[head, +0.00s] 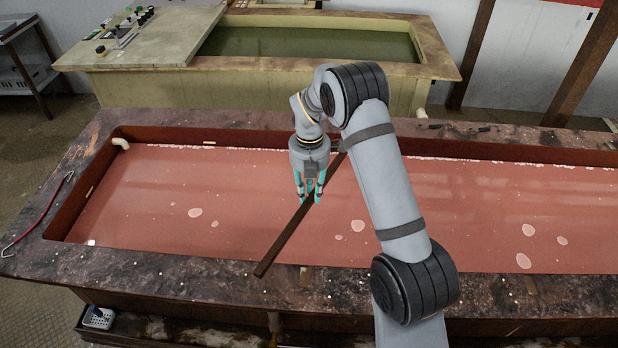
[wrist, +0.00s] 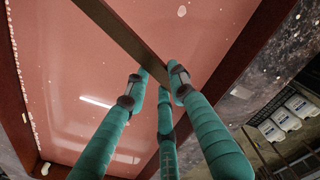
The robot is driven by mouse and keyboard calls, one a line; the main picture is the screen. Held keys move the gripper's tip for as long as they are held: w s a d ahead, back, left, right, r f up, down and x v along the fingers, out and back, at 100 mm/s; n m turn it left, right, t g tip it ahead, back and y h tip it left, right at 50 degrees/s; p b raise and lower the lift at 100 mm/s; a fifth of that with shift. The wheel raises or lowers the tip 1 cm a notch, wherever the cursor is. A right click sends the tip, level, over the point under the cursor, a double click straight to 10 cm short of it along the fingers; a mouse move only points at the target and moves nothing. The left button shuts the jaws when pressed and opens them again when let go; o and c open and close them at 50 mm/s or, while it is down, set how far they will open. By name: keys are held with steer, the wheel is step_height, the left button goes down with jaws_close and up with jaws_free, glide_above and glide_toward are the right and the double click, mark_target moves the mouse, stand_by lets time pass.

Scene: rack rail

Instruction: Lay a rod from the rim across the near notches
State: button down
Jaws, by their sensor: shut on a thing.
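A long dark brown rod (head: 285,239) is held by my gripper (head: 309,196) above the red liquid of the near tank. It slants from the near rim (head: 180,275) up and right toward the far side, where my arm hides its far end. In the wrist view the rod (wrist: 122,32) runs between the teal fingertips (wrist: 160,85), which are closed on it. The rod's near end overlaps the near rim in the picture; whether it touches is unclear. A pale notch-like mark (head: 305,277) shows in the near rim, right of that end.
Another notch-like mark (head: 209,143) shows at the far wall. A red hooked tool (head: 45,213) lies on the left rim. A second tank (head: 310,44) with green liquid stands behind. My arm covers part of the tank's right half.

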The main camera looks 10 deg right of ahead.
steer(key=shift+w+d+f+n+b, duration=0.1)
steer(key=shift+w+f+n+b, duration=0.35)
steer(key=shift+f+n+b, duration=0.5)
steer(key=shift+w+f+n+b, duration=0.4)
steer(key=shift+f+n+b, duration=0.25)
steer(key=shift+f, duration=0.4)
steer(key=shift+w+d+f+n+b, duration=0.1)
steer(key=shift+w+f+n+b, duration=0.35)
steer(key=shift+f+n+b, duration=0.4)
steer(key=shift+f, duration=0.2)
steer(key=c, duration=1.4)
jaws_free()
step_height(320, 180, up, 8)
steer(key=p, duration=0.7)
